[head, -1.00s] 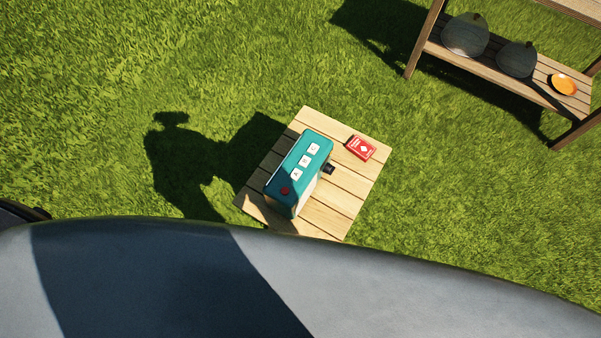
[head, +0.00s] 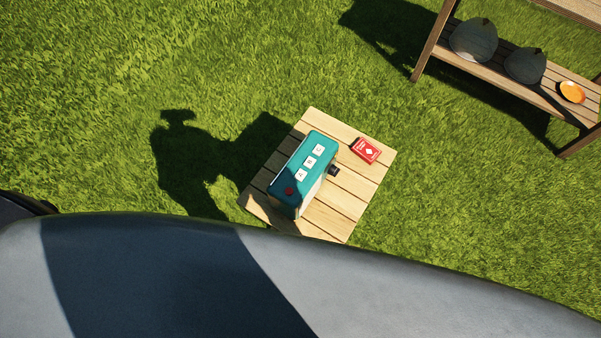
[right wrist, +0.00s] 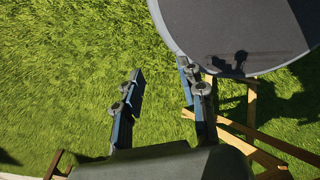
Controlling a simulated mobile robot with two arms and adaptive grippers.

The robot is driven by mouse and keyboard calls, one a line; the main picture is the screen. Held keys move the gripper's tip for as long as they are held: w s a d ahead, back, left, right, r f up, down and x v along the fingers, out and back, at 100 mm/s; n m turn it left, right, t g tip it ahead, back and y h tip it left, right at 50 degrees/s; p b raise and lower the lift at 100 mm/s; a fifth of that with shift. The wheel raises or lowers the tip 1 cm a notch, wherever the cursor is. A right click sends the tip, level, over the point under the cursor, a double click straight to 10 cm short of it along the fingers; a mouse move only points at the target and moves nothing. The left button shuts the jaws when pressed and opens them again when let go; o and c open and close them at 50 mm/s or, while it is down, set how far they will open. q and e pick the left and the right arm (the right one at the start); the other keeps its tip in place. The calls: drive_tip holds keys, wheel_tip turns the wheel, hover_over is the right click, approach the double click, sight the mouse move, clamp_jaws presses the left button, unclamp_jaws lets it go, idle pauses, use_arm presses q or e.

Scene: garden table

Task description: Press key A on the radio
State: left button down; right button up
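The teal radio (head: 303,172) stands on a small slatted wooden table (head: 345,208) in the head view. Three white keys lie in a row on its top. Key A (head: 300,175) is the lowest of them, beside a dark red knob (head: 288,190); B and C are further up. No gripper shows in the head view. My right gripper (right wrist: 165,82) shows in the right wrist view. Its two fingers are apart with only grass between them. The radio does not show in that view. My left gripper is not in view.
A red card box (head: 366,151) lies on the table right of the radio. A wooden shelf (head: 487,71) at the upper right holds two dark round objects and an orange dish (head: 571,92). In the right wrist view, a large grey round surface (right wrist: 240,35) is close to the right finger.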

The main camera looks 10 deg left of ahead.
clamp_jaws()
drive_tip(key=shift+d, duration=0.1)
idle(1.1)
